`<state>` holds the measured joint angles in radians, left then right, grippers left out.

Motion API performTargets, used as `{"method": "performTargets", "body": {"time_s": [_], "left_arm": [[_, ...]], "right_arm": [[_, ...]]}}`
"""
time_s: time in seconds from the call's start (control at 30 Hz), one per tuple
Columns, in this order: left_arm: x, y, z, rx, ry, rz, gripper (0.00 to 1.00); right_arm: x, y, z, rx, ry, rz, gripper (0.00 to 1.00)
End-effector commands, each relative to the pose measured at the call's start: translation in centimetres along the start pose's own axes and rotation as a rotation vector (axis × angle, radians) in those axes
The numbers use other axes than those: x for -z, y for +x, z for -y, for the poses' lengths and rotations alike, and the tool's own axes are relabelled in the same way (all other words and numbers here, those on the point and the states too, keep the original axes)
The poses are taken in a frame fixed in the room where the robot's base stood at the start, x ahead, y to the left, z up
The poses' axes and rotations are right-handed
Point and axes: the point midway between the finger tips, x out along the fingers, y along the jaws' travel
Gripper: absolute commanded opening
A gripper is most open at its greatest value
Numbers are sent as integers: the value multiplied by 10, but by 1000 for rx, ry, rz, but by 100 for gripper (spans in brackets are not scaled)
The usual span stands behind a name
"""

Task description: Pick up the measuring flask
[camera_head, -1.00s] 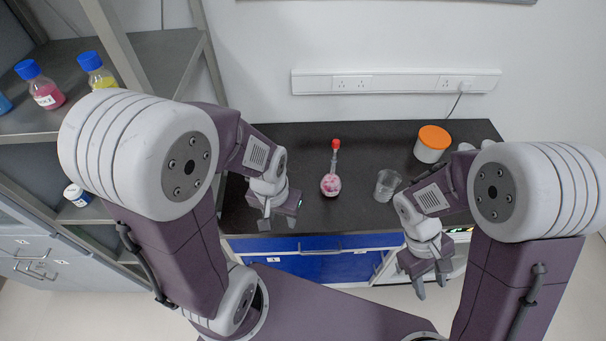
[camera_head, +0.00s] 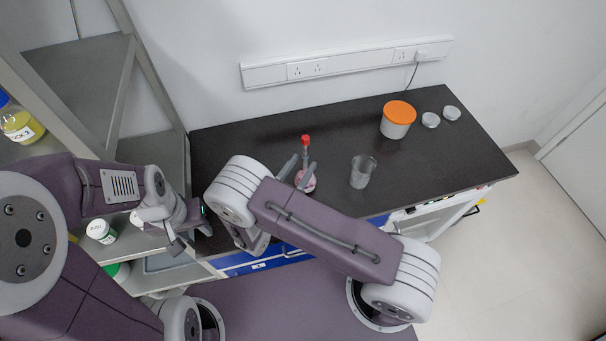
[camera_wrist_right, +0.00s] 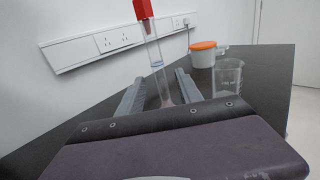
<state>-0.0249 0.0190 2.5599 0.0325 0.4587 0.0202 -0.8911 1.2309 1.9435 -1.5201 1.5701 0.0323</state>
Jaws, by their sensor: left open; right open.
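The measuring flask (camera_head: 306,180) stands upright on the dark bench, with a red stopper, a long clear neck and a round bulb of pink liquid. My right gripper (camera_head: 300,165) is open at the flask, its fingers on either side of the neck. In the right wrist view, the flask's neck (camera_wrist_right: 157,62) rises between the two open fingers (camera_wrist_right: 160,92), and its bulb is mostly hidden behind the gripper body. My left gripper (camera_head: 188,238) is open and empty, low at the left by the shelf and the bench's left end.
A clear beaker (camera_head: 362,172) stands just right of the flask. A white tub with an orange lid (camera_head: 399,112) and two small pale round items (camera_head: 431,120) are farther right. A metal shelf (camera_head: 160,170) with bottles borders the left.

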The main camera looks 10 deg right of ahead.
Motion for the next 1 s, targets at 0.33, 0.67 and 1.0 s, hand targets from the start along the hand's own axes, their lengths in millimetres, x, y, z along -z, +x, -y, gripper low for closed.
{"method": "performTargets", "body": {"time_s": [0.33,0.67,1.0], "left_arm": [[2,-19,0,0,0,0,42],[2,-18,0,0,0,0,42],[2,-18,0,0,0,0,42]], "right_arm": [[2,46,0,5,0,-1,42],[4,52,0,1,0,-1,31],[4,52,0,1,1,-1,0]]}}
